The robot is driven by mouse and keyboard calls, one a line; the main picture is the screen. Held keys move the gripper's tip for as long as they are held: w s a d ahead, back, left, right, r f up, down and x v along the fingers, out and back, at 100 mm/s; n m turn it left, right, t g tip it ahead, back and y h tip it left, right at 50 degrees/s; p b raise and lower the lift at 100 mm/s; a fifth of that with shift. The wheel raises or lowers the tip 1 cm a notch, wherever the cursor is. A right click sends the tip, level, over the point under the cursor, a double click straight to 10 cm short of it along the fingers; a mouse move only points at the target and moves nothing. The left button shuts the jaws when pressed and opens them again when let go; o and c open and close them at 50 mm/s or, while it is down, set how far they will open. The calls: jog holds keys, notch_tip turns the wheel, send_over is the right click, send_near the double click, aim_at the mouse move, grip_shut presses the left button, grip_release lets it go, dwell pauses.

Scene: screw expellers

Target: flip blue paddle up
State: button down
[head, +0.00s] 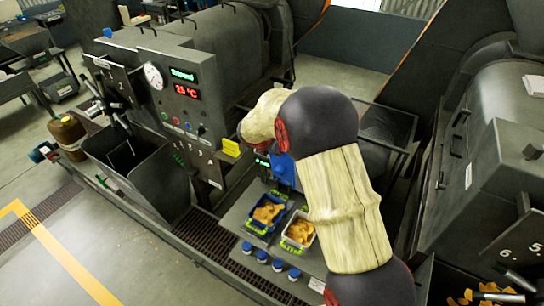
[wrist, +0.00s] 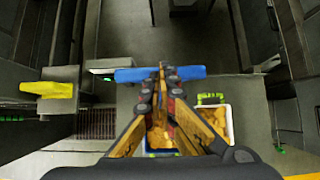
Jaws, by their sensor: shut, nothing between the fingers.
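The blue paddle (wrist: 131,75) shows in the wrist view as a flat bar running left to right. My gripper (wrist: 162,72) is shut and empty, and its fingertips overlap the middle of the bar. I cannot tell whether they touch it. In the head view, a blue part that looks like the paddle (head: 283,170) shows just left of my arm, above the bins. My arm hides part of it there, and my gripper is hidden too.
A yellow paddle (head: 231,147) sticks out to the left, also in the wrist view (wrist: 47,89). Below are a blue bin (head: 257,226) and a white bin (head: 292,243) of orange pieces. The control panel (head: 185,75) stands left; another machine (head: 490,130) stands right.

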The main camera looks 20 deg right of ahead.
jog(key=shift+w+d+r+p, duration=0.15)
jog(key=shift+w+d+p, duration=0.2)
jog(key=shift+w+d, duration=0.45)
jog(key=shift+w+d+r+p, duration=0.15)
jog(key=shift+w+d+p, duration=0.25)
jog(key=shift+d, duration=0.55)
jog(key=shift+r, duration=0.1)
jog(key=v, duration=1.1)
jog(key=shift+s+a+r, duration=0.2)
jog(key=shift+a+r, duration=0.05)
